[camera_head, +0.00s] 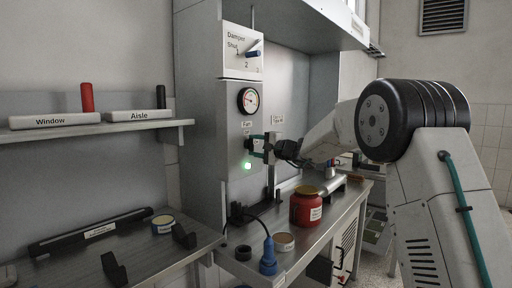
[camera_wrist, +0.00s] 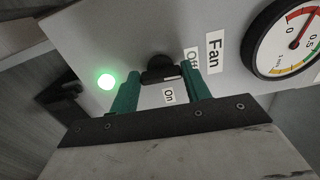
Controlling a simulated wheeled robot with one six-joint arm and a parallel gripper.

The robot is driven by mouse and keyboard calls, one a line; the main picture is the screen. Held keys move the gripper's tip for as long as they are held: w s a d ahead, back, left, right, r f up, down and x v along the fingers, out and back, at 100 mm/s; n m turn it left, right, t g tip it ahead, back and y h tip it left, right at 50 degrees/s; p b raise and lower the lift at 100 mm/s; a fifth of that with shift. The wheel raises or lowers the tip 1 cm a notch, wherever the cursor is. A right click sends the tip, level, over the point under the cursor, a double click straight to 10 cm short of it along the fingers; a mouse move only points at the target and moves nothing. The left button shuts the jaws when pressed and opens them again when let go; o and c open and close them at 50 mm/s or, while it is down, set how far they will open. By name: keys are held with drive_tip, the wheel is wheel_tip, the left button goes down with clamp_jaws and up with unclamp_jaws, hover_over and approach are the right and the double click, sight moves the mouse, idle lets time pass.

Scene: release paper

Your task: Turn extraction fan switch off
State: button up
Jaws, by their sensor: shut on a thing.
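The fan switch is a dark knob (camera_wrist: 159,67) on the grey panel, with an "Off" label (camera_wrist: 192,60) and an "On" label (camera_wrist: 168,96) close by. My gripper (camera_wrist: 160,84) has its two teal fingers on either side of the knob, shut on it. A green lamp (camera_wrist: 106,81) glows beside the switch; it also shows in the head view (camera_head: 247,165). In the head view my gripper (camera_head: 254,144) reaches the panel from the right and hides most of the switch. I cannot tell which label the knob points to.
A pressure gauge (camera_head: 248,101) and a damper control with a blue handle (camera_head: 253,53) are above the switch. A shelf (camera_head: 139,126) is at left.

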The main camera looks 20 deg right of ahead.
drive_tip(key=shift+f+n, duration=0.1)
drive_tip(key=shift+n, duration=0.2)
drive_tip(key=o, duration=1)
drive_tip(key=v, duration=0.7)
drive_tip(key=shift+s+d, duration=0.25)
drive_tip(key=shift+s, duration=0.05)
